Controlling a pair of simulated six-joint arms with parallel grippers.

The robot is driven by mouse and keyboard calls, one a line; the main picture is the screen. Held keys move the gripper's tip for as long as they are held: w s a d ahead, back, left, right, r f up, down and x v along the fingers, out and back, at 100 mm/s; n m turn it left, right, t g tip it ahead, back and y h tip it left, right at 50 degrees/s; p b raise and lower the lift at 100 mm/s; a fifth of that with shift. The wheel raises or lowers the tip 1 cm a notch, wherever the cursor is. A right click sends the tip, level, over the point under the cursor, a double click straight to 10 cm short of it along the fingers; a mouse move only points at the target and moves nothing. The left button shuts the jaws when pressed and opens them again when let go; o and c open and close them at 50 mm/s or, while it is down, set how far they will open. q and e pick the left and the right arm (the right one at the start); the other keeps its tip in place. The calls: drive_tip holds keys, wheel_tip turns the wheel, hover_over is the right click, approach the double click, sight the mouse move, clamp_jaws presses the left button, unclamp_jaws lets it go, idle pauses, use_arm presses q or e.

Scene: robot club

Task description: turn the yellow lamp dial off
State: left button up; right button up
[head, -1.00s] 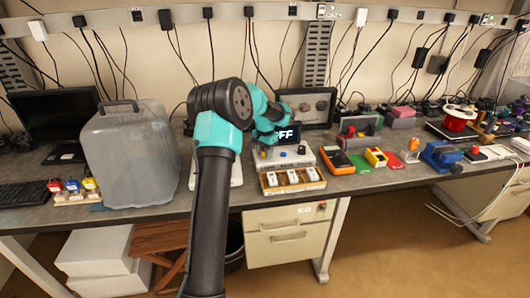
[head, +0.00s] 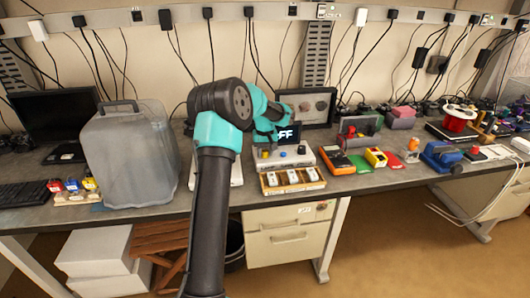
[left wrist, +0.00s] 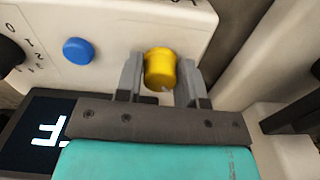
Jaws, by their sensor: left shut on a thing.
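The yellow lamp dial (left wrist: 160,68) sits on a pale panel (left wrist: 110,20) in the left wrist view, between the two fingers of my left gripper (left wrist: 160,80). The fingers are shut on the dial, one on each side. A short light mark shows on the dial's lower edge. In the head view my left gripper (head: 268,140) is over the panel at mid-bench, and the arm partly hides it. A dark display (head: 288,133) there shows letters ending in "FF". My right gripper is in neither view.
A blue button (left wrist: 78,50) and a black knob with numerals (left wrist: 10,52) are beside the dial. A wooden tray of white pieces (head: 291,180) lies in front. A grey case (head: 130,160) stands left; an orange meter (head: 335,160) lies right.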

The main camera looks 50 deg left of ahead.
sight(265, 150)
use_arm(q)
drive_tip(key=shift+n, duration=0.4)
drive_tip(key=o, duration=0.9)
wheel_tip(265, 150, up, 18)
drive_tip(key=shift+f, duration=0.25)
idle(0.5)
